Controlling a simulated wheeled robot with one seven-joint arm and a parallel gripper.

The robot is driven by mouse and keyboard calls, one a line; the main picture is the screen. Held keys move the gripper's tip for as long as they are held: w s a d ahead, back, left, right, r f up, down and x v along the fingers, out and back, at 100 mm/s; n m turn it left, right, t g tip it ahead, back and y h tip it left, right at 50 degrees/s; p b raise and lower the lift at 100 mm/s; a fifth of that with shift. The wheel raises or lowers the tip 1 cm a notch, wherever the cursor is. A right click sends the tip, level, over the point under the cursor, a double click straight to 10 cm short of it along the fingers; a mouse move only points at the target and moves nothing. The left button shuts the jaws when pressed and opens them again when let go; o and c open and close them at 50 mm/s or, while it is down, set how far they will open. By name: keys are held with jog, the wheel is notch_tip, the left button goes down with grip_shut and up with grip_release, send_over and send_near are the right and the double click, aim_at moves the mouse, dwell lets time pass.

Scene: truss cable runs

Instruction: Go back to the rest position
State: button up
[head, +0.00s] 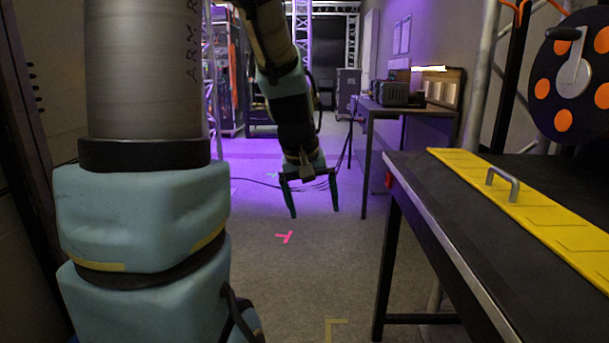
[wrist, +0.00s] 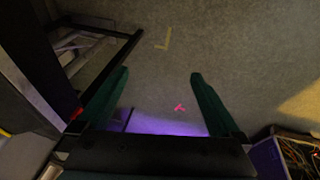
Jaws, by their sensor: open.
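My gripper (head: 314,212) hangs pointing down over the open floor in the head view, to the left of the dark table. Its two teal fingers are spread wide with nothing between them. The wrist view also shows the gripper (wrist: 160,78) open and empty, with bare grey floor beyond the fingertips. My arm comes down from the top of the head view, and its large links cover much of the left side.
A dark table (head: 430,214) with a yellow cable ramp (head: 535,208) stands at right. A cable reel (head: 572,80) with orange spots is behind it. A farther table (head: 430,108) holds equipment. The floor (head: 300,270) is clear, with a pink tape mark (head: 285,237).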

jog(key=s+a+f+m+g+y, duration=0.1)
jog(key=s+a+f+y, duration=0.1)
jog(key=s+a+f, duration=0.5)
notch_tip(320, 180, up, 24)
jog(key=s+a+p, duration=0.1)
jog(key=p, duration=2.2)
jog(key=shift+s+a+f, duration=0.15)
jog(key=shift+a, duration=0.1)
